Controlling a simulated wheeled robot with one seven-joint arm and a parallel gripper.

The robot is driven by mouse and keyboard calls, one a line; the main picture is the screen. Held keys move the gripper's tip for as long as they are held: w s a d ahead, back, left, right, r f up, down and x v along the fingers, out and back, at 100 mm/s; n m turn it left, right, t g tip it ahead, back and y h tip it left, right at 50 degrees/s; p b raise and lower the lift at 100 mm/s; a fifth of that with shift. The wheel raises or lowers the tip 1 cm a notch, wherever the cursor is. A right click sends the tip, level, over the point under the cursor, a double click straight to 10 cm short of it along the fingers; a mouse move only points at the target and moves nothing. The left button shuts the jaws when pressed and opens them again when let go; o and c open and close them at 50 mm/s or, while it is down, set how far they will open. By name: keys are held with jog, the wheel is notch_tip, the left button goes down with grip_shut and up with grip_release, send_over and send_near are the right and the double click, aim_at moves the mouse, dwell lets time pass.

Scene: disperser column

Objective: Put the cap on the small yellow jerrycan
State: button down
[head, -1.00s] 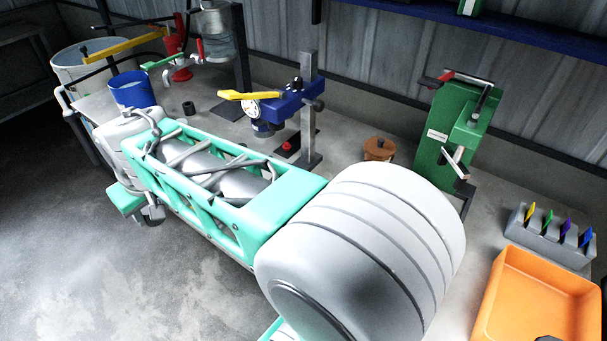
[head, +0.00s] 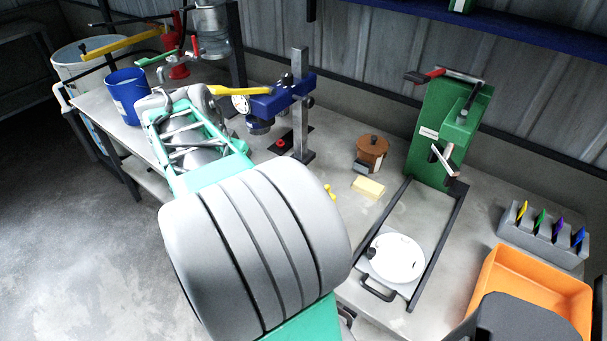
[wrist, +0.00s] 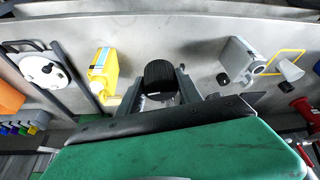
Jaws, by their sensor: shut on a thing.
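A black ribbed cap (wrist: 158,76) sits between the fingers of my gripper (wrist: 160,92) in the wrist view; the gripper is shut on it. The small yellow jerrycan (wrist: 103,70), with a pale label on its side, stands left of the cap in the wrist view, apart from it. In the head view my arm hides the gripper and the cap. Only a small yellow piece (head: 330,192) shows past the arm's edge there; I cannot tell whether it belongs to the jerrycan.
A green press (head: 446,130) with dark rails and a white disc (head: 397,258) stands right of my arm. An orange bin (head: 500,268) is right. A grey container (wrist: 240,58) is right in the wrist view.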

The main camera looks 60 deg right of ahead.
jog(key=s+d+m+g, duration=0.1)
jog(key=s+d+m, duration=0.1)
jog(key=s, duration=0.3)
jog(key=s+d+m+g+y, duration=0.1)
jog(key=s+d+m, duration=0.2)
jog(key=s+m, duration=0.2)
jog(key=s+d+m+g, duration=0.1)
jog(key=s+d+m, duration=0.1)
jog(key=s, duration=0.4)
jog(key=shift+d+f+m+g+y, duration=0.3)
jog(key=shift+d+f+m, duration=0.1)
jog(key=shift+m, duration=0.3)
jog(key=shift+f+b, duration=2.65)
jog(key=shift+w+a+f+b, duration=0.1)
jog(key=shift+a+f+b, duration=0.05)
jog(key=shift+f+b, duration=0.95)
jog(key=shift+r, duration=0.1)
jog(key=shift+c, duration=1.2)
grip_release()
jog(key=shift+r+p, duration=2.95)
jog(key=shift+r, duration=0.55)
